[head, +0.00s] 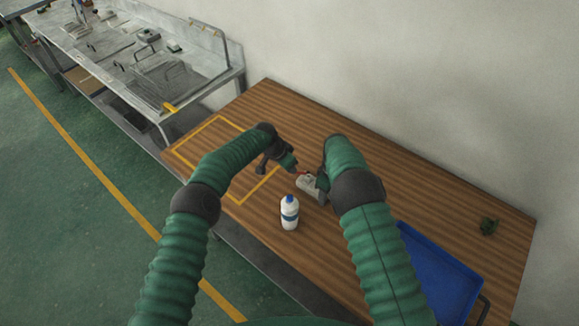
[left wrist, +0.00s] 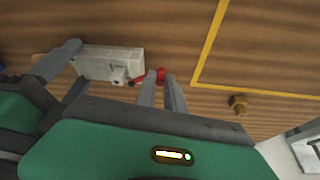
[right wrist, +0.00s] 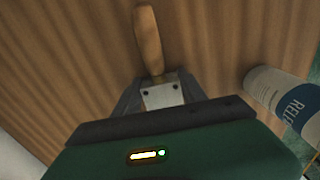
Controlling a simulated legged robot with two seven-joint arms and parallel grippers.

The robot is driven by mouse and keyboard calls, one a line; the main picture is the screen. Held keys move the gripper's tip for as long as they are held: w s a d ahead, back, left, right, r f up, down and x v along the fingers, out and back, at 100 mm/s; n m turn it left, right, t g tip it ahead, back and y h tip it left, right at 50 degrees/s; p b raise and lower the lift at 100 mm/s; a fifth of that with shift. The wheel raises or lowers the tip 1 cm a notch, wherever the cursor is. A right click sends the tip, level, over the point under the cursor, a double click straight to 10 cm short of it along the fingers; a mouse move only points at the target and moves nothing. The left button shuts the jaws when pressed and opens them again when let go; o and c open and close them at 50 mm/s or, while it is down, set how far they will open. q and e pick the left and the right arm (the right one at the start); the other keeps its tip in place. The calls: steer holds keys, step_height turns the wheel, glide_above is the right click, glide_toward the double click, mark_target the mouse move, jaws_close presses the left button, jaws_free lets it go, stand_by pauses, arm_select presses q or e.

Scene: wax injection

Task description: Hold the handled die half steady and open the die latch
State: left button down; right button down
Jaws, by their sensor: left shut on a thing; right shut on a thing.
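The grey metal die (head: 309,186) is near the middle of the wooden table, and it also shows in the left wrist view (left wrist: 110,64). Its wooden handle (right wrist: 149,42) sticks out from one end in the right wrist view. A red latch (left wrist: 160,74) is at the die's other end. My right gripper (head: 322,183) is shut on the handled die half, with a finger on each side of the metal (right wrist: 162,94). My left gripper (head: 295,171) is shut at the red latch; its fingertips partly hide the latch arm in the left wrist view.
A white bottle (head: 290,213) with a blue cap stands just in front of the die. A blue tray (head: 440,262) lies at right, with a small green cluster (head: 489,227) behind it. A yellow outlined area (head: 206,131) at left looks mostly clear. A small brown piece (left wrist: 238,104) lies beside the outline.

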arm_select(q)
steer(key=c, duration=1.5)
jaws_free()
steer(key=shift+a, duration=0.2)
steer(key=shift+o, duration=0.5)
steer(key=shift+d, duration=0.1)
steer(key=shift+r, duration=0.15)
steer(key=v, duration=1.1)
steer(key=shift+r, duration=0.3)
steer(key=shift+c, duration=0.5)
